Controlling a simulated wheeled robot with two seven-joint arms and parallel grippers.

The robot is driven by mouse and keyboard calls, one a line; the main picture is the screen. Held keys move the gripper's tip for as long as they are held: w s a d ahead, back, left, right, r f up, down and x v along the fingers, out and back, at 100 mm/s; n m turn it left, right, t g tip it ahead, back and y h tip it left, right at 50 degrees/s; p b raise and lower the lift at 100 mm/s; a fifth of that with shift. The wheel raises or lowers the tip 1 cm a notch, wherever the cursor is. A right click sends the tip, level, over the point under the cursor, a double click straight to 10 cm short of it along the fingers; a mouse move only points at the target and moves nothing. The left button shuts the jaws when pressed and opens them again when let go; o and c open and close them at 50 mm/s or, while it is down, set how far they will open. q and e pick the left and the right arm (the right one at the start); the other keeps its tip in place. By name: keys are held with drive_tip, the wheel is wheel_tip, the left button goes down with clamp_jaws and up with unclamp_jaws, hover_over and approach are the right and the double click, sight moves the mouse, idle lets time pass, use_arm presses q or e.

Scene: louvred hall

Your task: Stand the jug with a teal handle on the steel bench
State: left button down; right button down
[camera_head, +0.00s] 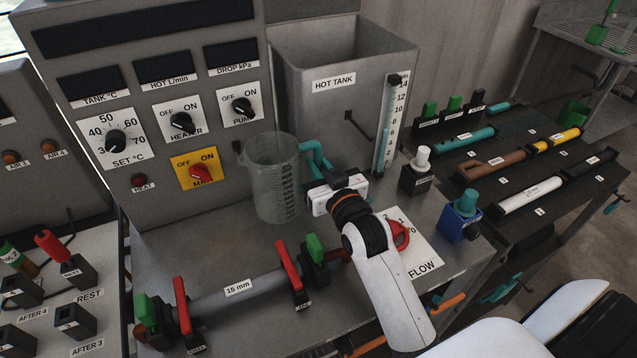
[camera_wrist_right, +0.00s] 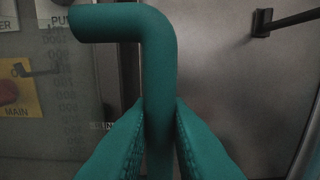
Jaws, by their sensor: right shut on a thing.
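The clear jug with a teal handle (camera_head: 272,185) is upright at the front of the hot tank, over a grey metal worktop (camera_head: 190,240). I cannot tell whether its base touches the worktop. My right gripper (camera_head: 320,176) is at the jug's right side, shut on the teal handle. In the right wrist view, the handle (camera_wrist_right: 158,60) runs down between the two ridged fingers (camera_wrist_right: 158,135), and the jug's clear wall (camera_wrist_right: 60,90) shows at left. A steel bench with a ribbed top (camera_head: 585,38) stands at the back right. My left gripper is not in view.
The hot tank (camera_head: 335,105) and control panel (camera_head: 165,110) rise behind the jug. A 15 mm pipe with red and green valve levers (camera_head: 238,288) lies in front. A flow card (camera_head: 425,262) and a blue block (camera_head: 460,217) are at right. A dark rack of pipe pieces (camera_head: 540,150) stands beyond.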

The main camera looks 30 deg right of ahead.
drive_tip(key=shift+f, duration=2.45)
drive_tip(key=c, duration=1.4)
unclamp_jaws()
drive_tip(key=shift+s, duration=0.3)
drive_tip(key=s, duration=0.3)
drive_tip(key=s+b, duration=0.1)
drive_tip(key=s, duration=0.7)
drive_tip(key=shift+s+a+b, duration=0.2)
drive_tip(key=shift+a+b, duration=0.15)
drive_tip(key=shift+b, duration=0.05)
